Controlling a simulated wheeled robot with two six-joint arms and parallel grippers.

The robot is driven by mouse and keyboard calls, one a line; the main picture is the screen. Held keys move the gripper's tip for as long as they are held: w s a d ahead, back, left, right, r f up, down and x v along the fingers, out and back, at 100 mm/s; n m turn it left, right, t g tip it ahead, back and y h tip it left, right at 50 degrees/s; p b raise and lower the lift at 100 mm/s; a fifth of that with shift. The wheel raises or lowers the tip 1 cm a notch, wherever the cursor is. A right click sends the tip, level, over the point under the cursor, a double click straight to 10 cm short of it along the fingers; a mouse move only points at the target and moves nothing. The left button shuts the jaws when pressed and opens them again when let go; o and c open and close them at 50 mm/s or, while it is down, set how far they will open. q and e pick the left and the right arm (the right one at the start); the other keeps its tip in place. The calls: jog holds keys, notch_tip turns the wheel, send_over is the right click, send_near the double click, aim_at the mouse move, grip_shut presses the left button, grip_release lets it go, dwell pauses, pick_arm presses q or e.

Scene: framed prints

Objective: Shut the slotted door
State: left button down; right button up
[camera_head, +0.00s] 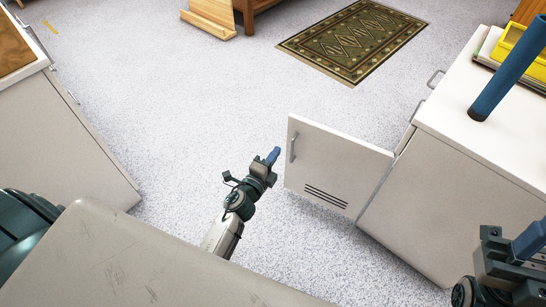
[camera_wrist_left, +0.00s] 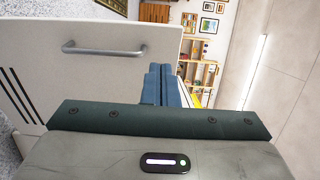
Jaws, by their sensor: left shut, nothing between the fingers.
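The slotted door (camera_head: 338,165) is a white panel with dark slots low on it and a grey bar handle (camera_head: 292,148) near its left edge. It stands swung open, out to the left from the white cabinet (camera_head: 445,200). My left gripper (camera_head: 273,156) is shut and empty, just left of the door's free edge in the head view. In the left wrist view the door (camera_wrist_left: 120,75) fills the left side, with its handle (camera_wrist_left: 103,47) left of the blue fingers (camera_wrist_left: 161,85). My right gripper (camera_head: 532,243) shows partly at the lower right; its fingers are unclear.
A blue cylinder (camera_head: 510,65) and a yellow box (camera_head: 510,42) are on the cabinet's white top (camera_head: 440,110). Another white cabinet (camera_head: 60,130) stands at the left. The speckled floor between is clear, with a patterned rug (camera_head: 352,40) farther back.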

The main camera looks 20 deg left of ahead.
aim_at(294, 126)
pick_arm(q)
jog(key=w, duration=0.6)
jog(key=w+d, duration=0.1)
jog(key=w, duration=0.2)
jog(key=shift+w+b, duration=0.2)
jog(key=shift+b, duration=0.15)
jog(key=shift+w+d, duration=0.1)
jog(key=shift+w, duration=0.35)
